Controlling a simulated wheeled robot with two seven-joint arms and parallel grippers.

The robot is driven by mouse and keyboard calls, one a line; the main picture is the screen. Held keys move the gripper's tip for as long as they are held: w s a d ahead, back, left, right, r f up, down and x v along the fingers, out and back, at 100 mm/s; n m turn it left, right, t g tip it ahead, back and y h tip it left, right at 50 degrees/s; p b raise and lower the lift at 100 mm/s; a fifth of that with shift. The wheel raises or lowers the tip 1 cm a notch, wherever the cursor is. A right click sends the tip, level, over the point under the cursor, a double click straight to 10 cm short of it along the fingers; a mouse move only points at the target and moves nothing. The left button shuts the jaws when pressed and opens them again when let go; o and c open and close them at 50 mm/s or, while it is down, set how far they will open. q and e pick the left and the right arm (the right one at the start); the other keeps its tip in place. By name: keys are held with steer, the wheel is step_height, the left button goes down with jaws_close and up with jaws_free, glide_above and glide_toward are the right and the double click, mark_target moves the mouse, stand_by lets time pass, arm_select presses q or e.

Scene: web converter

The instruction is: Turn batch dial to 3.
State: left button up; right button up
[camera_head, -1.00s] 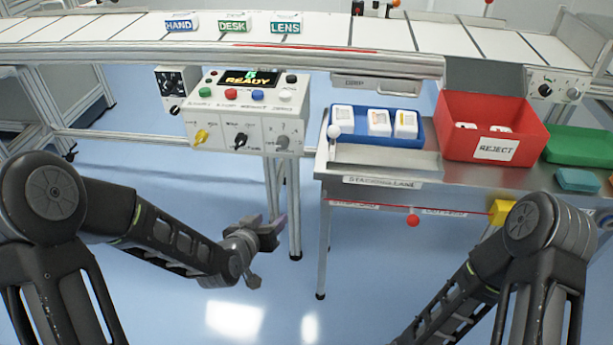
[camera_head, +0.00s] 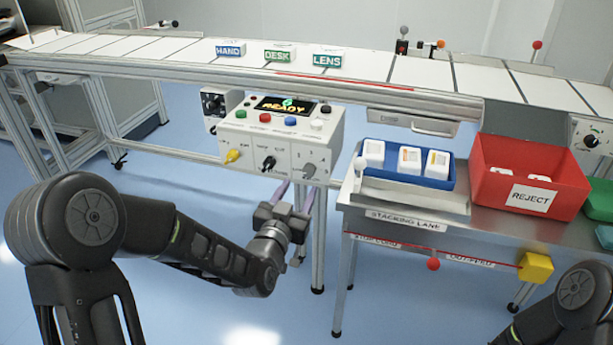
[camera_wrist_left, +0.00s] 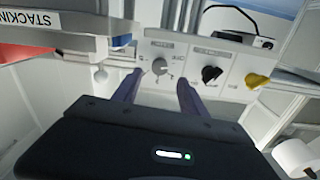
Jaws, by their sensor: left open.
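The control panel (camera_head: 282,130) has a yellow knob (camera_head: 232,156), a black knob (camera_head: 268,163) and a grey dial (camera_head: 309,171) on its lower front. Their labels are too small to read, so I cannot tell by text which is the batch dial. My left gripper (camera_head: 294,197) is open and empty, just below and in front of the grey dial. In the left wrist view, which is upside down, the grey dial (camera_wrist_left: 160,67) shows between my left fingertips (camera_wrist_left: 158,88), apart from them. The black knob (camera_wrist_left: 211,74) and yellow knob (camera_wrist_left: 257,81) are to its right.
The conveyor (camera_head: 400,75) with HAND, DESK and LENS blocks runs behind. The metal table (camera_head: 362,198) to the right carries a blue tray (camera_head: 405,176) and a red REJECT bin (camera_head: 500,190). Floor in front is clear.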

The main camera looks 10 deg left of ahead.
mark_target(308, 174)
arm_select(q)
steer(key=w, duration=0.6)
steer(key=shift+w+d, duration=0.25)
steer(key=shift+w, duration=0.05)
steer(key=shift+c, duration=0.5)
jaws_close()
